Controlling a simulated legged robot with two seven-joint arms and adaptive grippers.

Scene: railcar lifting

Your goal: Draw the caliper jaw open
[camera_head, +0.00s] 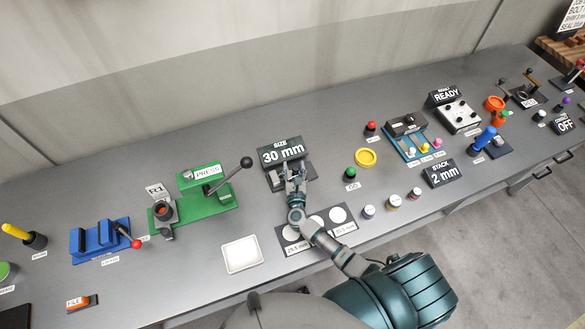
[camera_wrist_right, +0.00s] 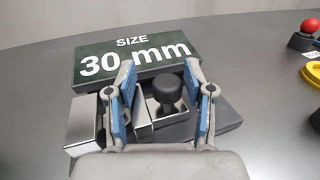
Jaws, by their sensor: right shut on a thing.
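The caliper (camera_head: 310,184) stands on the grey bench in front of a sign (camera_head: 282,151) reading "SIZE 30 mm". In the right wrist view, a silver fixed block (camera_wrist_right: 84,126) is at the left of the caliper. The sliding jaw (camera_wrist_right: 172,111), a silver part with a black knob (camera_wrist_right: 168,88) on top, is right of that block. My right gripper (camera_head: 295,170) is down at the caliper. Its blue-padded fingers (camera_wrist_right: 163,95) stand on either side of the sliding jaw and are shut on it. They hide part of the gap between block and jaw.
A green press (camera_head: 195,210) with a black-knobbed lever stands left of the caliper. A white tray (camera_head: 241,254) and a card with white discs (camera_head: 338,215) lie in front. A green button (camera_head: 350,173) and a yellow ring (camera_head: 366,158) are to the right.

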